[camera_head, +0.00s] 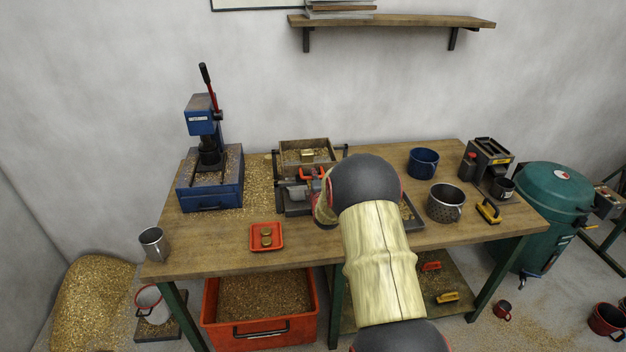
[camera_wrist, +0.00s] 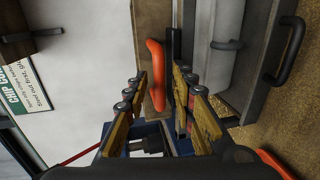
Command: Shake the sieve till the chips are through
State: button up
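The sieve appears to be the wooden-framed box (camera_head: 305,144) at the back middle of the bench, with golden chips and a brass-coloured block (camera_head: 307,155) inside. An orange handle (camera_head: 312,172) is at its near side. In the wrist view the handle (camera_wrist: 155,75) stands against a wooden board, between and just beyond the fingertips. My gripper (camera_wrist: 161,88) is open, its fingers on either side of the handle with gaps visible. In the head view my arm hides most of the gripper and part of the tray below. The mesh is hidden.
A blue press (camera_head: 210,180) stands left on the bench, chips around it. An orange dish (camera_head: 266,237) holds brass pieces. A blue pot (camera_head: 423,162), perforated steel pot (camera_head: 446,203) and yellow-handled brush (camera_head: 488,211) are right. A grey tray with a black handle (camera_wrist: 290,55) is beside the gripper.

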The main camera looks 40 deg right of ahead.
jog(key=shift+w+d+f, duration=0.1)
jog(key=shift+w+d, duration=0.05)
jog(key=shift+w, duration=0.15)
jog(key=shift+c, duration=0.2)
grip_shut()
dwell(0.6)
